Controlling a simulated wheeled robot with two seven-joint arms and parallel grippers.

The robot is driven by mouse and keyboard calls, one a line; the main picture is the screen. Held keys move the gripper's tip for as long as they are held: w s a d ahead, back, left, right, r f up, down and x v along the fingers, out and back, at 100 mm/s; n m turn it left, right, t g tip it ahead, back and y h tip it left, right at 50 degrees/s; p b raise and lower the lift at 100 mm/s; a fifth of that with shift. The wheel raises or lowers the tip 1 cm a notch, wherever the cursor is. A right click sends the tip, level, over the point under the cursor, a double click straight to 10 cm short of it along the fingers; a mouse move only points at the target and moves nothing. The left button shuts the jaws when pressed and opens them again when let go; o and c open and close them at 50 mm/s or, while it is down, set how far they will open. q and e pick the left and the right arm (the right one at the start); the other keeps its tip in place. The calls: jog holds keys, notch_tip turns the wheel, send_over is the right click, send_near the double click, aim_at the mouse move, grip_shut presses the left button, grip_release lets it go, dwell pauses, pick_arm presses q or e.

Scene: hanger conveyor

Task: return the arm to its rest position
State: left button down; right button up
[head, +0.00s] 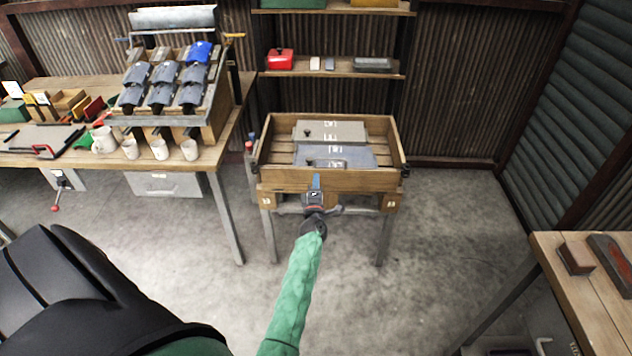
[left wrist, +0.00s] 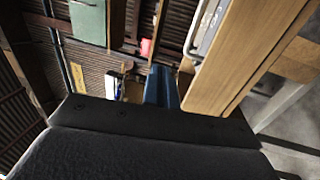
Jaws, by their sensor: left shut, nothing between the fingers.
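My left gripper (head: 316,181) is at the end of my green-sleeved arm, in the middle of the head view. Its blue fingers are shut with nothing between them. They point up and overlap the front edge of a wooden tray stand (head: 280,185) in the picture; I cannot tell whether they touch it. In the left wrist view the blue fingers (left wrist: 162,88) are together, beside the wooden side of the stand (left wrist: 235,55). My right gripper is in neither view.
The stand holds a grey panel (head: 345,131) and a blue-grey panel (head: 360,157). A workbench (head: 215,155) with a rack (head: 165,120) and several mugs (head: 160,150) is at left. A wooden table (head: 570,295) is at lower right. The floor (head: 440,230) between is clear.

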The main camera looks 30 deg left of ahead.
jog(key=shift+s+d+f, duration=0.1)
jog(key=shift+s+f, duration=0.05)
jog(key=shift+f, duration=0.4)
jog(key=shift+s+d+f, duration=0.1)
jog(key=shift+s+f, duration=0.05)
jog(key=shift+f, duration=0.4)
